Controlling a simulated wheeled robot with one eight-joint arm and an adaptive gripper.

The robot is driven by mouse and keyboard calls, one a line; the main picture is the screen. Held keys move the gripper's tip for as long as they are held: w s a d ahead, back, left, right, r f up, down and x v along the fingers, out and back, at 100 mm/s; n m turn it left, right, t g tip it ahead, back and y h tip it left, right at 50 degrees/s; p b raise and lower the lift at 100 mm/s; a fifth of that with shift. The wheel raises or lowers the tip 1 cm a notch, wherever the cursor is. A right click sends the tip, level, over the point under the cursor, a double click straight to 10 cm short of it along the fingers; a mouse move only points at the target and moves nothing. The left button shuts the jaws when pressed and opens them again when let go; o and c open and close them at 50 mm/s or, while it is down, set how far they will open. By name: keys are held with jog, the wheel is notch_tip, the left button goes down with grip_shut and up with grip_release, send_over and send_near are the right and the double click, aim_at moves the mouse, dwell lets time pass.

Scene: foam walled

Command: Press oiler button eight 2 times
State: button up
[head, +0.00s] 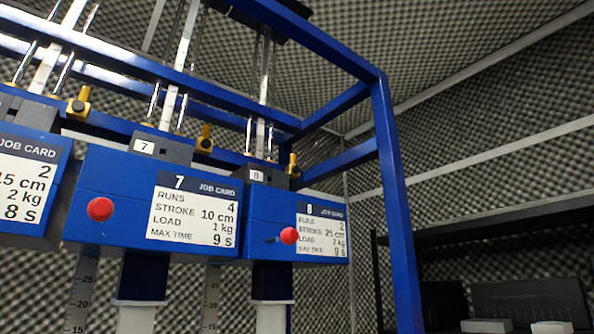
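The blue unit eight (265,215) hangs on the right of a row under a blue frame, with a small "8" label (257,175) on the grey block above it. Its round red button (289,235) stands out from the front face, beside a job card (321,232) reading runs 2, stroke 25 cm, load 2 kg. A small dark mark or stub lies just left of the button; I cannot tell what it is. Whether the button is pressed in cannot be told. My gripper is not in this view, and nothing covers the button.
Unit seven (125,180), with its own red button (100,209), stands left of unit eight, and another unit (28,180) is cut off further left. A blue frame post (395,200) rises at the right. Dark shelving (480,220) stands beyond it.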

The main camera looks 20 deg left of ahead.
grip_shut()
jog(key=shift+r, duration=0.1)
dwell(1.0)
